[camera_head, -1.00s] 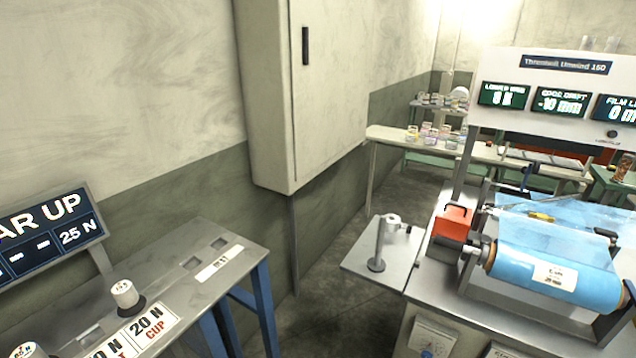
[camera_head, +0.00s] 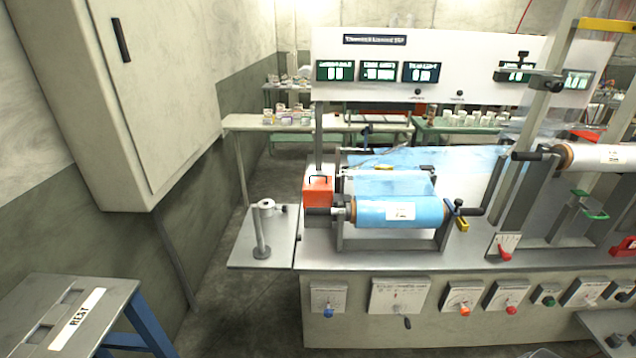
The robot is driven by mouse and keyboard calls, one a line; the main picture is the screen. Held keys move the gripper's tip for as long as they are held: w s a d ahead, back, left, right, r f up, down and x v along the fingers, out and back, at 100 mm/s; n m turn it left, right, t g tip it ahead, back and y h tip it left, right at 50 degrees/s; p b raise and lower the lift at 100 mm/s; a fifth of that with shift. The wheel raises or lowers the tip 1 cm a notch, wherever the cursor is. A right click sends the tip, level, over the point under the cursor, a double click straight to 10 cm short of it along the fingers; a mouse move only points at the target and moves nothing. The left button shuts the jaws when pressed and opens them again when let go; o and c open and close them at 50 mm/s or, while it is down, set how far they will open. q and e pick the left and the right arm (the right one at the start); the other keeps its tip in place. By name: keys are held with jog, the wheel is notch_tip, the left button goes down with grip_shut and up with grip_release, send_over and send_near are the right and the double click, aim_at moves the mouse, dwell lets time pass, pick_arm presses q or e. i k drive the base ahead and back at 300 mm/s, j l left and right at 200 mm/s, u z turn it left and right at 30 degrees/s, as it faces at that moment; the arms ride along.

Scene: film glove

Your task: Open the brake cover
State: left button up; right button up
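A red-orange box-shaped cover (camera_head: 318,191) with a dark handle on top sits at the left end of the blue film roll (camera_head: 385,212) on the unwind machine. It looks closed, and it is probably the brake cover. A dark shaft joins it to the roll. Neither of my grippers shows in the head view.
A small side plate with a metal post (camera_head: 262,235) stands left of the machine bench (camera_head: 340,256). Knobs and dials line the bench front. A REST table (camera_head: 30,290) is at lower left, below a wall cabinet (camera_head: 120,100). Dark floor lies between them.

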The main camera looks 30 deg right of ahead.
aim_at(317, 189)
jog(key=i+l+z, duration=0.1)
jog(key=z, duration=0.35)
jog(key=i+z, duration=0.1)
jog(key=z, duration=0.4)
